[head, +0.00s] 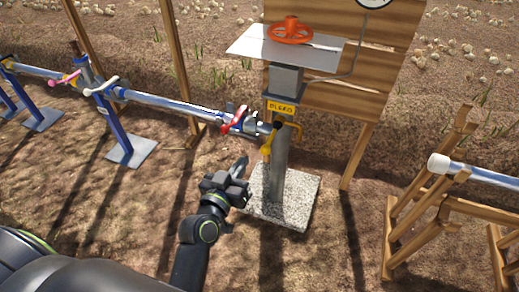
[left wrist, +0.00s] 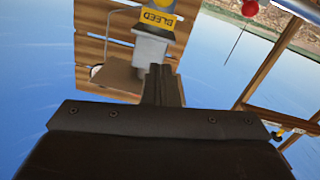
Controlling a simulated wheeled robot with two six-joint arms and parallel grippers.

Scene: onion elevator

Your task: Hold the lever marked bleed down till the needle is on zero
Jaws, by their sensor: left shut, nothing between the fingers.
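A yellow sign reading BLEED (head: 281,107) sits on a grey post under a grey box. It shows upside down in the left wrist view (left wrist: 158,20). A yellow lever (head: 267,146) hangs at the pipe end just below the sign, and a second yellow handle-like part (head: 294,128) is on the post's right side. I cannot tell for sure which is the bleed lever. The gauge (head: 375,2) is cut off at the top edge, so its needle is hidden. My left gripper (head: 241,167) is shut and empty, below and left of the yellow lever, apart from it. My right gripper is out of view.
A blue-grey pipe (head: 175,105) with red, white and pink handles runs left from the post. An orange handwheel (head: 290,31) sits above a metal plate. The post stands on a speckled slab (head: 300,205). Wooden trestles (head: 440,200) stand at right. Bare ground lies between.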

